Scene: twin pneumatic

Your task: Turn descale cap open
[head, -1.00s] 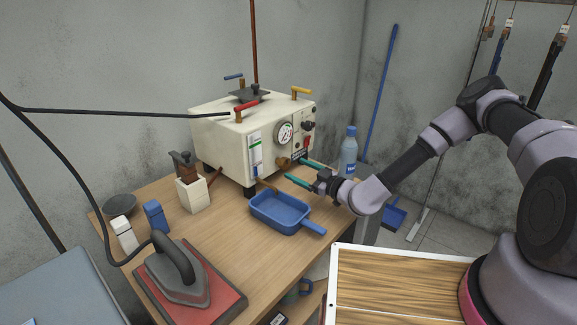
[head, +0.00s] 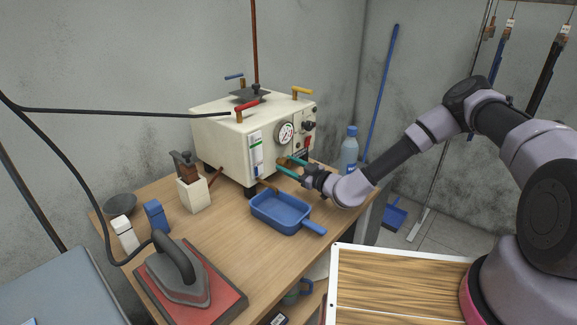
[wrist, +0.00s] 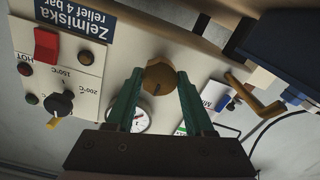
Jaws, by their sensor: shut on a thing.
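The descale cap is a round brass knob low on the front of the cream boiler (head: 228,140). In the wrist view the cap (wrist: 159,78) sits between my two teal fingertips, which touch its sides. My gripper (head: 289,167) reaches in from the right and is shut on the cap. In the head view the fingers partly cover the cap. The wrist view shows the boiler front upside down, with the blue label (wrist: 77,18), the red switch (wrist: 46,43) and a black knob (wrist: 59,103).
A blue tray (head: 272,219) lies on the wooden table (head: 235,245) below the boiler front. A water bottle (head: 349,150) stands right of the boiler, behind my gripper. A brass bent pipe (wrist: 258,98) is beside the cap. An iron (head: 178,271) rests at front left.

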